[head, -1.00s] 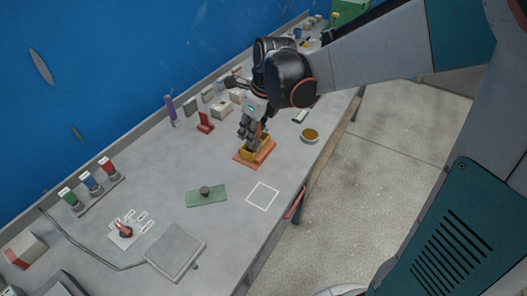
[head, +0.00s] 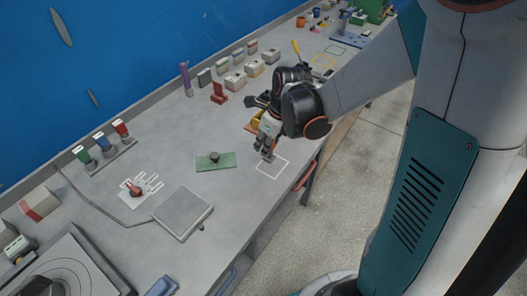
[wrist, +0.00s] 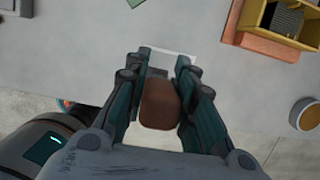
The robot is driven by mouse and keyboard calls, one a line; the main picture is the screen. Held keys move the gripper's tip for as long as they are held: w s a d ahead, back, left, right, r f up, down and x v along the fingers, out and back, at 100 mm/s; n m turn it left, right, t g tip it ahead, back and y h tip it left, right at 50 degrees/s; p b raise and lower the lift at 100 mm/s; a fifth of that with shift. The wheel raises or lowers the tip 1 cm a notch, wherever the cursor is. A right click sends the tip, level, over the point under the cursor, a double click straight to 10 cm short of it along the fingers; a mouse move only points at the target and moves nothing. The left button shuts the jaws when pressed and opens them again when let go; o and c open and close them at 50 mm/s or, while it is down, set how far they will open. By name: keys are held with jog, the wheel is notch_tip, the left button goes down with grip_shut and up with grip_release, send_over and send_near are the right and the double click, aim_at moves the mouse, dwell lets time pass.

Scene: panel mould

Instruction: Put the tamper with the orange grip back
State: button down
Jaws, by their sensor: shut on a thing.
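My gripper (head: 265,146) is shut on the tamper, over the near side of the bench at the white outlined square (head: 272,168). In the wrist view the tamper's brownish-orange grip (wrist: 158,104) sits between the fingers of my gripper (wrist: 159,72), with a grey part beyond it. The square's far edge (wrist: 168,51) shows just past the fingertips. In the head view my gripper mostly hides the tamper. I cannot tell whether the tamper touches the bench.
The yellow mould box (wrist: 270,20) on its orange base (wrist: 238,28) stands close by. A round bowl (wrist: 307,116) is at the right of the wrist view. A green plate with a dark knob (head: 215,161) lies left of the square. A grey flat pad (head: 182,212) is further left.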

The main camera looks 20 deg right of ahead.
jog(key=shift+f+b, duration=0.75)
jog(key=shift+f, duration=1.8)
jog(key=shift+f, duration=0.1)
jog(key=c, duration=1.3)
grip_release()
jog(key=shift+c, duration=0.2)
